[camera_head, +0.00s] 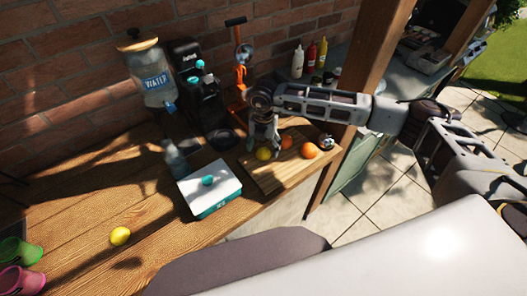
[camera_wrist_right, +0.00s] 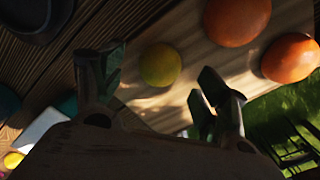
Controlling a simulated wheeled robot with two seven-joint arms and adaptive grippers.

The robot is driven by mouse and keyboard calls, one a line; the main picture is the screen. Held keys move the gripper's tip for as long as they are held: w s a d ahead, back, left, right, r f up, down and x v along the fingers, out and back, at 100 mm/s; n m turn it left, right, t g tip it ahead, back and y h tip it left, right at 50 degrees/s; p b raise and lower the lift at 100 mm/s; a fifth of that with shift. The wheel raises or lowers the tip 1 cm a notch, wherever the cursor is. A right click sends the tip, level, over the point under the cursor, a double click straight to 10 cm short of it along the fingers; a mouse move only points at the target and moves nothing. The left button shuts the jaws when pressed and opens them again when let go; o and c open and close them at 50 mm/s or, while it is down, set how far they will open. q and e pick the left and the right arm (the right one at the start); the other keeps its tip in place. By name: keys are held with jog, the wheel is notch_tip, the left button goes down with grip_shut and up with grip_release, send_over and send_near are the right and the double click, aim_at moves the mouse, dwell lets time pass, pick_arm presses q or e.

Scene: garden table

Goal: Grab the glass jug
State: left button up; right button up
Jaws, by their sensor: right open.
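A small clear, bluish glass vessel (camera_head: 175,158), which looks like the jug, stands on the wooden table behind the white and teal box. A larger glass water dispenser (camera_head: 152,75) with a WATER label and wooden lid stands against the brick wall. My right gripper (camera_head: 262,143) points down over the cutting board, right of both vessels. It is open and empty, above a yellow lemon (camera_head: 264,154). In the right wrist view, the lemon (camera_wrist_right: 160,65) shows between the spread fingers (camera_wrist_right: 160,95). Neither glass vessel can be made out there. My left gripper is out of view.
The white and teal box (camera_head: 209,188) stands between the bluish vessel and the table's front edge. Oranges (camera_head: 310,150) lie on the cutting board (camera_head: 284,173). A black coffee machine (camera_head: 197,85) and an orange press (camera_head: 239,75) stand behind. The table's left middle is mostly clear around a lemon (camera_head: 120,235).

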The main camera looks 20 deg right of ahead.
aim_at(263, 150)
jog(key=shift+f, duration=1.15)
jog(key=c, duration=1.1)
jog(key=shift+c, duration=0.2)
jog(key=shift+r+b, duration=0.95)
jog(key=shift+r, duration=4.1)
